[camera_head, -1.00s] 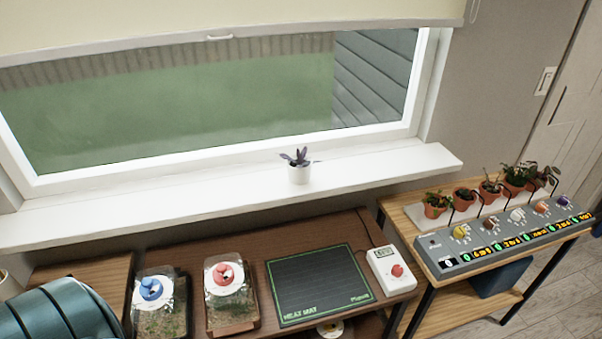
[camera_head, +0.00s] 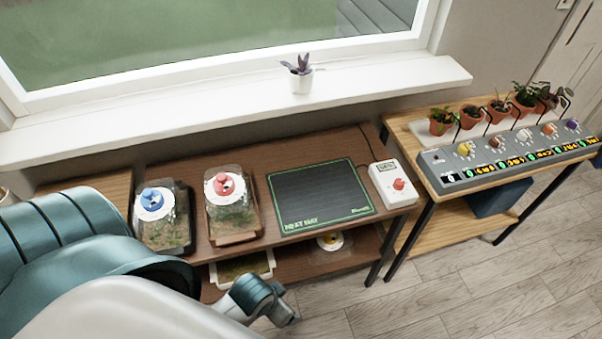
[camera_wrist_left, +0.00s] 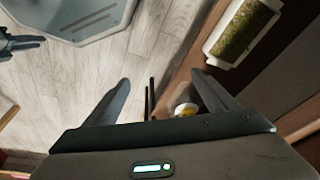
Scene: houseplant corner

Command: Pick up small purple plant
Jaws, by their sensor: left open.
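The small purple plant (camera_head: 298,66) has dark purple leaves and stands upright in a white pot (camera_head: 301,84) on the windowsill, near its right part. My left arm comes in at the lower left of the head view, its end in front of the brown table's lower shelf, well below and left of the plant. My left gripper (camera_wrist_left: 168,95) shows in the wrist view with two fingers apart and nothing between them. The plant is not in the wrist view. A dark pronged part, seemingly my right gripper (camera_wrist_left: 18,43), shows at that view's left edge; its jaw state is unclear.
The white windowsill (camera_head: 160,112) is otherwise bare. Below it, the brown table (camera_head: 330,145) holds two lidded jars (camera_head: 154,215) (camera_head: 230,205), a heat mat (camera_head: 320,195) and a white controller (camera_head: 393,184). A wooden stand at right carries several potted plants and a grey knob panel (camera_head: 510,150).

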